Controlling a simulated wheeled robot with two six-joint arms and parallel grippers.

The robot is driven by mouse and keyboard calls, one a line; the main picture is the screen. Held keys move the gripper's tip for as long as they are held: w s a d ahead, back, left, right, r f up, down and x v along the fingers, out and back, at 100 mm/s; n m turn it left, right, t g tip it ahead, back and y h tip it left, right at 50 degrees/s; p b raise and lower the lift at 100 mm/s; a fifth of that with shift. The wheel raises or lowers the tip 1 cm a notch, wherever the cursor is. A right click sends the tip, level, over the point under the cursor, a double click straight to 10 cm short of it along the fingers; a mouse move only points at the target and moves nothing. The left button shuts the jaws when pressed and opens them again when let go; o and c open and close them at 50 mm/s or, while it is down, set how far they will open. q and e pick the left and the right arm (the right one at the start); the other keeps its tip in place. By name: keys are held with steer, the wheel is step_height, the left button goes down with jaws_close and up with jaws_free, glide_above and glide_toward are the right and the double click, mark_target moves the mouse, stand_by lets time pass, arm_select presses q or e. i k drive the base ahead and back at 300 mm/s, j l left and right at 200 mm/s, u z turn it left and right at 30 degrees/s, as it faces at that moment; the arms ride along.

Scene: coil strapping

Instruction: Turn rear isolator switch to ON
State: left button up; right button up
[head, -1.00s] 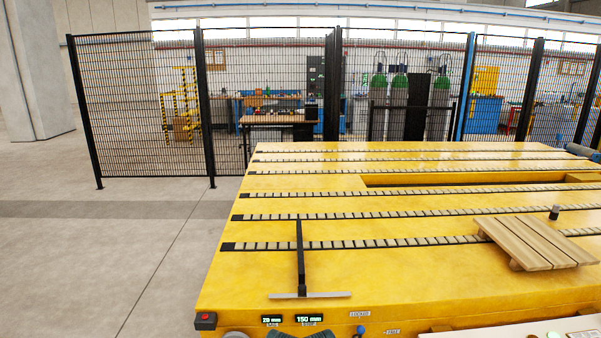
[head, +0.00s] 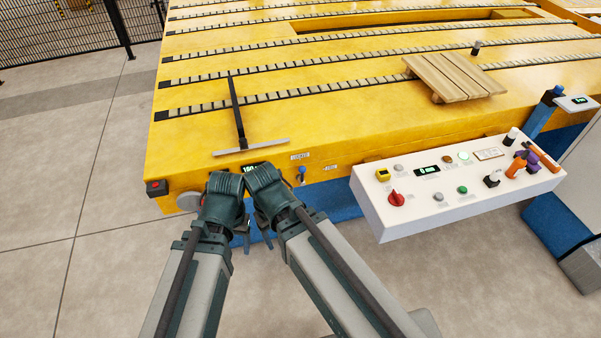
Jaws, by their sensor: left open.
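No switch marked as the rear isolator can be made out. A white control panel (head: 455,185) at the right of the machine front carries a red rotary knob (head: 396,199) and several small buttons and levers; its labels are too small to read. My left gripper (head: 241,234) is in front of the machine's front edge, pointing down, open and apart from the panel. My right gripper (head: 265,234) is close beside it, mostly hidden by its own wrist, so its jaws do not show clearly. Neither gripper visibly touches a control.
The yellow machine bed (head: 330,115) fills the upper middle, with roller strips and a wooden pallet (head: 454,77) on top. A black post with a grey crossbar (head: 251,147) stands near the front edge. A red button box (head: 156,187) is at the front left corner. Floor is clear at left.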

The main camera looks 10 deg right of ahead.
mark_target(396, 199)
steer(key=j+z, duration=0.2)
steer(key=z, duration=1.25)
steer(key=i+j+z, duration=0.25)
steer(key=z, duration=0.15)
steer(key=i+j+z, duration=0.4)
steer(key=k, duration=0.05)
